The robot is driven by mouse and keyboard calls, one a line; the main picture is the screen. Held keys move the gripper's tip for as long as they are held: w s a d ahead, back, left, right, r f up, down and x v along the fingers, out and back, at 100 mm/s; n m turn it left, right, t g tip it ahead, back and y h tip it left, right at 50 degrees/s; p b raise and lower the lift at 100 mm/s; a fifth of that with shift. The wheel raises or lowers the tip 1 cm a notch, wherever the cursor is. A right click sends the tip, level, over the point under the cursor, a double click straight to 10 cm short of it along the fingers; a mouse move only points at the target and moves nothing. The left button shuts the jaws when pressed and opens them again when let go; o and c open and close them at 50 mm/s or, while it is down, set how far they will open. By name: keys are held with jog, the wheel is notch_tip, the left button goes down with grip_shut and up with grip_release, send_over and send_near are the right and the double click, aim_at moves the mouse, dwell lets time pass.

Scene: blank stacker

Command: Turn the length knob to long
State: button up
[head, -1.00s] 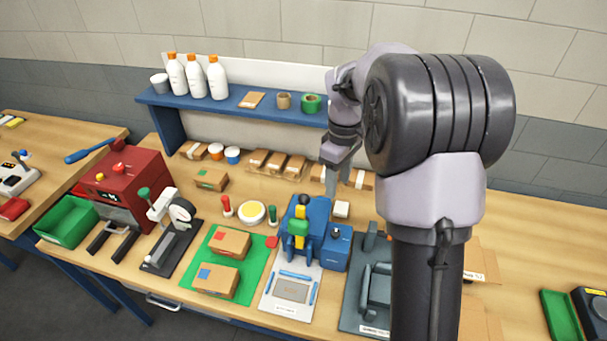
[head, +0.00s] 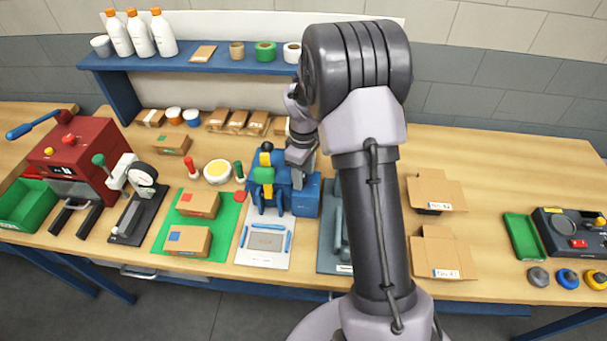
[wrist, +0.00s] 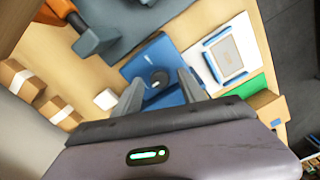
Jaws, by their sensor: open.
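The knob (wrist: 158,78) is a small round dark dial on top of a blue box. The blue box (head: 306,201) stands at the right side of a blue press with a green and yellow part (head: 264,174). My gripper (head: 302,178) is over the blue box in the head view and hides the knob there. In the wrist view my gripper (wrist: 160,82) is open, with one finger on each side of the knob in the picture. It holds nothing. I cannot tell the height gap or which setting the knob points to.
A white plate (head: 266,242) with blue guides lies in front of the press. A green mat (head: 173,226) with two cartons is to its left, and a dark grey fixture (head: 333,262) to its right. Open cardboard boxes (head: 436,192) lie further right.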

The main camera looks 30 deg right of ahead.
jog(key=shift+c, duration=0.5)
grip_shut()
jog(key=m, duration=0.4)
jog(key=shift+m+b, duration=0.3)
jog(key=shift+m, duration=0.1)
jog(key=m+b, duration=0.1)
jog(key=m, duration=0.3)
jog(key=shift+m, duration=0.3)
jog(key=m+b, duration=0.1)
jog(key=m, duration=0.3)
jog(key=shift+m+b, duration=0.5)
jog(key=shift+m, duration=1.6)
